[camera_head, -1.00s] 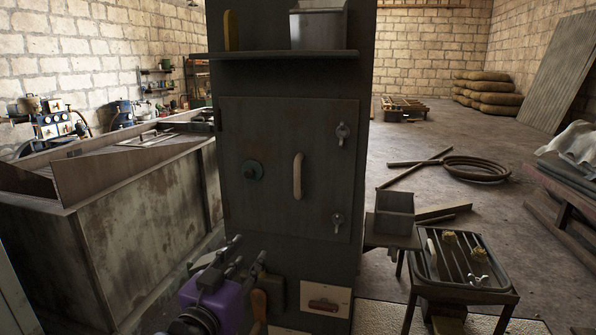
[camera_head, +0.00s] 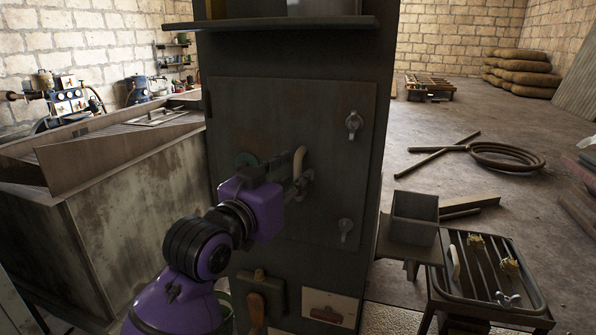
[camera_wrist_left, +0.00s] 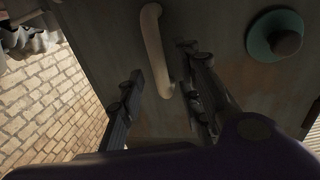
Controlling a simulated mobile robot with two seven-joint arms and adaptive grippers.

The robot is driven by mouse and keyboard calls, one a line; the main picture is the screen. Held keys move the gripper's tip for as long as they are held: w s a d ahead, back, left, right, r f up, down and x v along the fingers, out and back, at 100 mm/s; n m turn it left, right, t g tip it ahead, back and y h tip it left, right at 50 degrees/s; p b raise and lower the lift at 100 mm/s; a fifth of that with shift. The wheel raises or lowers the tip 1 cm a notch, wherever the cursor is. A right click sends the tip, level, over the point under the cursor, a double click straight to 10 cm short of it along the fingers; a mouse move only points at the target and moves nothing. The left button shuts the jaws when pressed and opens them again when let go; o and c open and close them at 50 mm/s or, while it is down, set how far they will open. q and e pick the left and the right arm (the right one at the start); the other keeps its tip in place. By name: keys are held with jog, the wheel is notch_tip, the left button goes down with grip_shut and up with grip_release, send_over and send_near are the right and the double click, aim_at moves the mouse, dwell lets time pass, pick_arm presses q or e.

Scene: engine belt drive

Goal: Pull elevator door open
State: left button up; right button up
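The dark metal elevator door (camera_head: 290,105) is flush with the front of the tall column in the head view. Its pale curved handle (camera_head: 299,158) is partly hidden behind my left gripper (camera_head: 290,172). In the left wrist view the handle (camera_wrist_left: 153,40) runs between the two spread fingers of the left gripper (camera_wrist_left: 161,62). The fingers stand apart, one on each side of its lower end, with gaps visible. A round green-rimmed knob (camera_wrist_left: 275,36) is beside it. Two wing latches, upper (camera_head: 353,123) and lower (camera_head: 345,228), sit on the right side. My right gripper is not in view.
A shelf (camera_head: 270,25) juts out above the door. A grey open box (camera_head: 415,212) and a slatted metal tray (camera_head: 480,262) stand to the right. A large rusty trough (camera_head: 130,205) stands to the left. Floor beyond on the right is partly clear.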

pick_arm(q)
jog(key=shift+x, duration=1.2)
grip_shut()
